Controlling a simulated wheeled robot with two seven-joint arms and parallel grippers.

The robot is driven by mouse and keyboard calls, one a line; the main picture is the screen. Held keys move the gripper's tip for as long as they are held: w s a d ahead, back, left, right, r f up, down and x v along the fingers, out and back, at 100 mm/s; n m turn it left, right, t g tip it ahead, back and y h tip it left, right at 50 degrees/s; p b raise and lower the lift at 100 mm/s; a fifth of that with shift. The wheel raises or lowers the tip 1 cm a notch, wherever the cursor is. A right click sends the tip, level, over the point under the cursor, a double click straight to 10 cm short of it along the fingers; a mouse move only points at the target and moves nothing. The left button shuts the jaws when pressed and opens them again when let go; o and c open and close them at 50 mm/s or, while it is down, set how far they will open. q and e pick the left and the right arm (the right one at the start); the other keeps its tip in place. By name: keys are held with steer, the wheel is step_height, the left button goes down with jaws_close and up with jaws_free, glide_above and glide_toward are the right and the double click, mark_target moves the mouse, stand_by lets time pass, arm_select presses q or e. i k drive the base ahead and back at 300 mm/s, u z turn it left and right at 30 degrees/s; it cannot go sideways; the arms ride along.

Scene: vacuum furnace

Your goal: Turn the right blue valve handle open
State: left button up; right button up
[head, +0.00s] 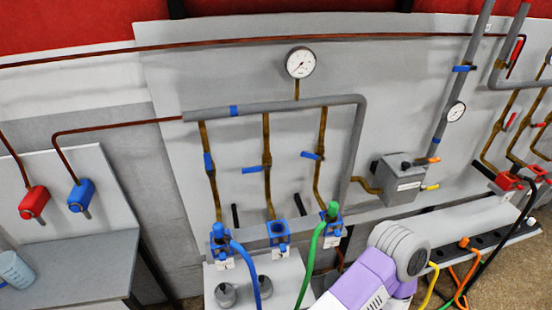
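Three blue valve handles sit on brass pipes under a grey manifold on the wall panel. The right blue valve handle (311,155) lies across its vertical brass pipe, pointing left and slightly up. The middle blue handle (254,170) also lies across its pipe. The left blue handle (208,163) lies nearly along its pipe. A purple and white link of my arm shows at the bottom, right of centre, below the right pipe and apart from the handle. Neither gripper is in view.
Blue connectors (278,240) with a blue hose (251,273) and a green hose (311,262) stand below the pipes. A grey box (399,180) is right of the right handle. A round gauge (300,62) is above. The panel around the handle is clear.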

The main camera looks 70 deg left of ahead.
mark_target(308, 155)
steer(key=k, duration=0.45)
steer(key=u, duration=0.8)
